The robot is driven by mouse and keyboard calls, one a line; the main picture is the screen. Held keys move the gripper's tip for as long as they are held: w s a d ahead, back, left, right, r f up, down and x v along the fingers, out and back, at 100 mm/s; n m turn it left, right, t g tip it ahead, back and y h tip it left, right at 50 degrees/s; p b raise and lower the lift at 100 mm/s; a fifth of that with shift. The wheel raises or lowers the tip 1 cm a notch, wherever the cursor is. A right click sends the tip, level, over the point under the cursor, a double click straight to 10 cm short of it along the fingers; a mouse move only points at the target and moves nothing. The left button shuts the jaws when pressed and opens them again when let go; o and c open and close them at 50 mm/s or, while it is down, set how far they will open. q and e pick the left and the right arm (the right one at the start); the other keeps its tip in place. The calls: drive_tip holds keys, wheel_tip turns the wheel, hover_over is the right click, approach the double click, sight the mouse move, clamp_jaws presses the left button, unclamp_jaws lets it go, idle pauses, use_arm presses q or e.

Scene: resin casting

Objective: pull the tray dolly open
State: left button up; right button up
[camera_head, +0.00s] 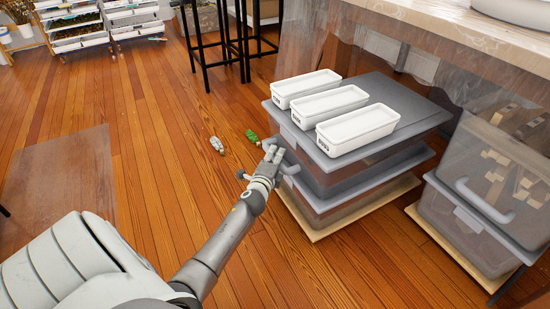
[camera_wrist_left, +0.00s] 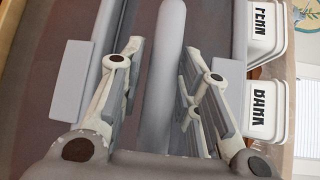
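The tray dolly is a low light-wood base (camera_head: 350,217) carrying a stack of clear bins with grey lids (camera_head: 402,97), right of centre in the head view. A grey bar handle (camera_head: 290,168) sits on the stack's left front side. My left gripper (camera_head: 273,157) is at this handle. In the left wrist view the grey handle bar (camera_wrist_left: 163,85) runs between the two fingers. The fingers stand apart, with a visible gap on the left side of the bar; contact on the right cannot be told. My right gripper is not in view.
Three white labelled trays (camera_head: 357,130) stand on the top lid. A second bin stack (camera_head: 470,205) is to the right, under a counter (camera_head: 480,30). A small green item (camera_head: 253,136) and a pale one (camera_head: 216,145) lie on the floor. Open floor (camera_head: 290,265) lies in front.

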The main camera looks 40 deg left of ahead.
use_arm(q)
drive_tip(key=v, duration=1.2)
idle(0.5)
